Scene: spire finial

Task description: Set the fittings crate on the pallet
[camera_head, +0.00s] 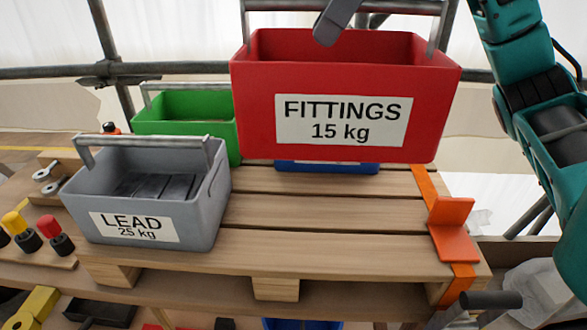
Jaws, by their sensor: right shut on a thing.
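The red fittings crate (345,85), labelled "FITTINGS 15 kg", hangs upright at the top centre, apart from the wooden pallet (330,245) below. My right gripper (331,24) is shut on the crate's handle; only a grey finger shows at the top edge, and the rest is cut off. The grey lead crate (140,190), labelled "LEAD 25 kg", sits on the pallet's left front. The green crate (185,115) stands behind it. A blue crate (325,167) is mostly hidden behind the red one. My left gripper is not in view.
An orange strap with an upright bracket (452,228) crosses the pallet's right end. Bare slats lie at the pallet's centre front and right. Several yellow and red knobbed fittings (50,235) stand at the left. Scaffold tubes (60,72) run behind.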

